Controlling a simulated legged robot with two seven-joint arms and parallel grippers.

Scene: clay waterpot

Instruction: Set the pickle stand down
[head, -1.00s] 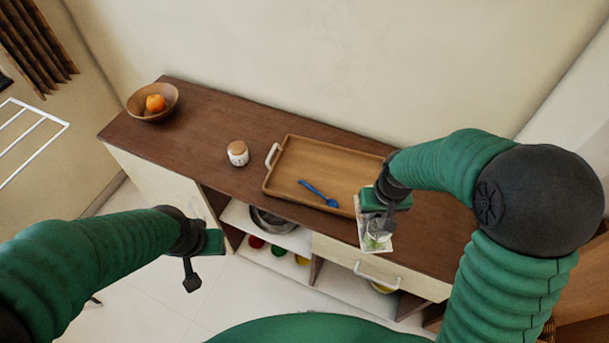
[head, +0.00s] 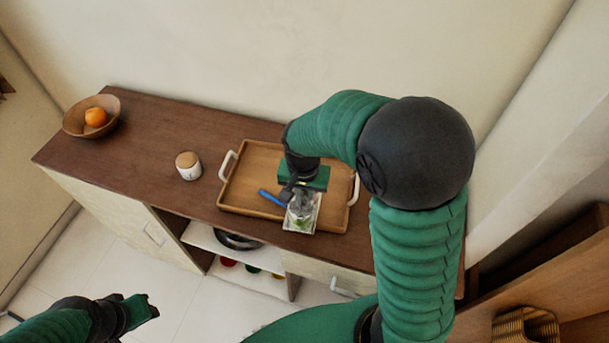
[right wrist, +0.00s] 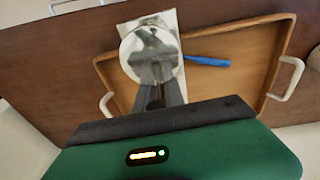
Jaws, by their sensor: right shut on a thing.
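The pickle stand (head: 303,222) is a small pale rectangular piece with a clear, glassy round part and a bit of green on it. My right gripper (head: 299,193) is shut on it from above and hides part of it. In the head view it overlaps the front of the wooden tray; I cannot tell whether it touches. The stand also shows in the right wrist view (right wrist: 148,32), between the dark fingers (right wrist: 158,95), beside the blue spoon. My left gripper (head: 143,307) is empty, low at the left, away from the counter; its opening is unclear.
The wooden tray (head: 240,190) with white handles lies on the brown counter (head: 140,130). The blue spoon (head: 268,197) lies in the tray. A white jar (head: 188,168) stands left of it. A bowl (head: 73,122) with an orange fruit (head: 96,117) is at the far left.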

